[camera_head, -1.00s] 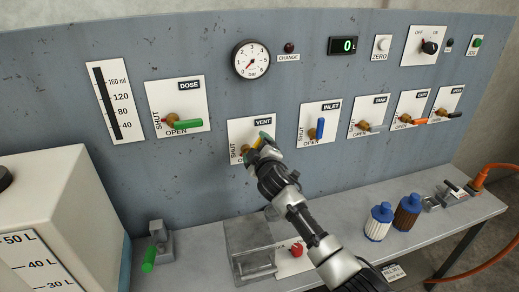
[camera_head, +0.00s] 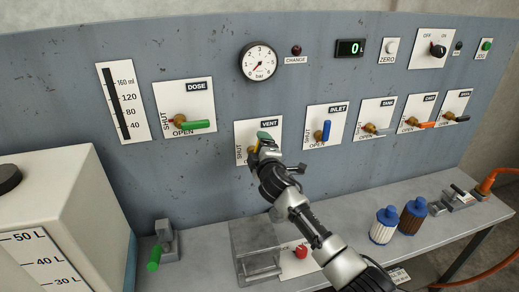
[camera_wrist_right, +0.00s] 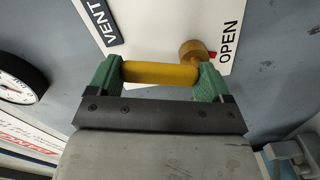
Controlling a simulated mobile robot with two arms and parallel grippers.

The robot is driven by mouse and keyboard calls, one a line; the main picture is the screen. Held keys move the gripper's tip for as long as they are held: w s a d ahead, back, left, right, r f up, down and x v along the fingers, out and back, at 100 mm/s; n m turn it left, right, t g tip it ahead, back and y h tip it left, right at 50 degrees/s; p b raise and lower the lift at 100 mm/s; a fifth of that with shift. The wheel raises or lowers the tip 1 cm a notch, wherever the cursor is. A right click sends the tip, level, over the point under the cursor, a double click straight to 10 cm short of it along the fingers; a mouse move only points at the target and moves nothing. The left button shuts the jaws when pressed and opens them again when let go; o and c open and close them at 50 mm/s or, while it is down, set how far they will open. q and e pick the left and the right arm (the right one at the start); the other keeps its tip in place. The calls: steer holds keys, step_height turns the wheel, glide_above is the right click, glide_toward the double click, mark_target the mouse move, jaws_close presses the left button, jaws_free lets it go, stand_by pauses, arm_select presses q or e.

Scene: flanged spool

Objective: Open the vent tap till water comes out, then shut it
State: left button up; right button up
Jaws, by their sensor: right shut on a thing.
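The vent tap sits on a white plate (camera_head: 243,130) marked VENT, SHUT and OPEN. My right gripper (camera_head: 262,139) is at the tap and hides part of it. In the right wrist view, its green fingertips (camera_wrist_right: 160,76) are shut on the yellow vent handle (camera_wrist_right: 158,73). The brass hub (camera_wrist_right: 190,49) shows beside the handle, near the word OPEN. No water shows in either view. My left gripper is not in view.
The dose handle (camera_head: 198,125) is to the left and the blue inlet handle (camera_head: 326,131) to the right. The pressure gauge (camera_head: 259,61) is above.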

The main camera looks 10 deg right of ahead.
steer(key=o, duration=1.2)
steer(key=s, duration=0.5)
steer(key=s+b, duration=0.1)
steer(key=s, duration=0.4)
steer(key=shift+s+d+b, duration=0.2)
steer(key=shift+s+b, duration=0.1)
steer(key=shift+s, duration=0.1)
